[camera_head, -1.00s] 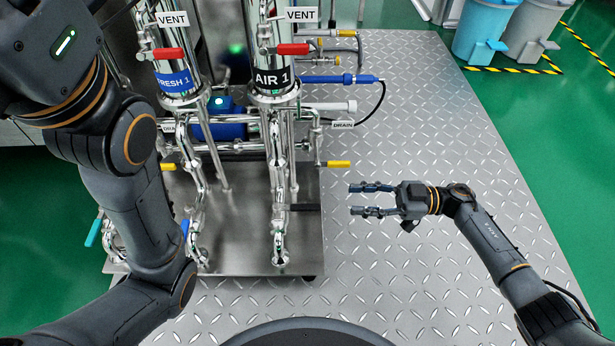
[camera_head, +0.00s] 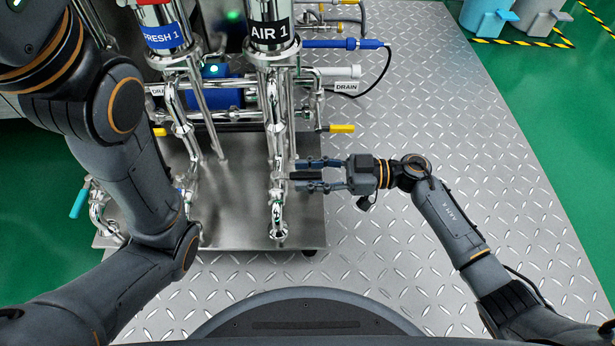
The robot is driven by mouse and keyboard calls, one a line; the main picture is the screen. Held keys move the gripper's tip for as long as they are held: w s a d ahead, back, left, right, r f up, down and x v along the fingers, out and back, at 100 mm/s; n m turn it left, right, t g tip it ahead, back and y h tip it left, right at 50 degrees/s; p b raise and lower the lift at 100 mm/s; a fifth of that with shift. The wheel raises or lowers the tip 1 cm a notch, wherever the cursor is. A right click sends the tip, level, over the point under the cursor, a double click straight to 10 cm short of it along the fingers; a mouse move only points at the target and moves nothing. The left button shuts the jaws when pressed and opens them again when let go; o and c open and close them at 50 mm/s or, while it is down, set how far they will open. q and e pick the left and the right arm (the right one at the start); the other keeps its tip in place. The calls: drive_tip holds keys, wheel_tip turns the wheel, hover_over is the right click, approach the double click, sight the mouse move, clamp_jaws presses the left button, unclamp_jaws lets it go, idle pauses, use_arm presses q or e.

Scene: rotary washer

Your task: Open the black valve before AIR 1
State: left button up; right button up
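The AIR 1 pipe (camera_head: 270,90) stands upright with a black label band. Low on it, the black valve handle (camera_head: 303,176) sticks out to the right of the pipe, level. My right gripper (camera_head: 309,175) comes from the right with its fingers open. One finger is on the far side of the handle and one on the near side, so the handle lies between them. I cannot tell whether either finger touches it. My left arm (camera_head: 140,150) fills the left side, and its gripper is out of view.
The FRESH 1 pipe (camera_head: 166,30) stands left of AIR 1. A steel base plate (camera_head: 236,200) lies below the pipes. The tread-plate floor (camera_head: 450,120) to the right is clear.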

drive_tip(key=shift+a, duration=0.2)
drive_tip(key=shift+c, duration=0.4)
clamp_jaws()
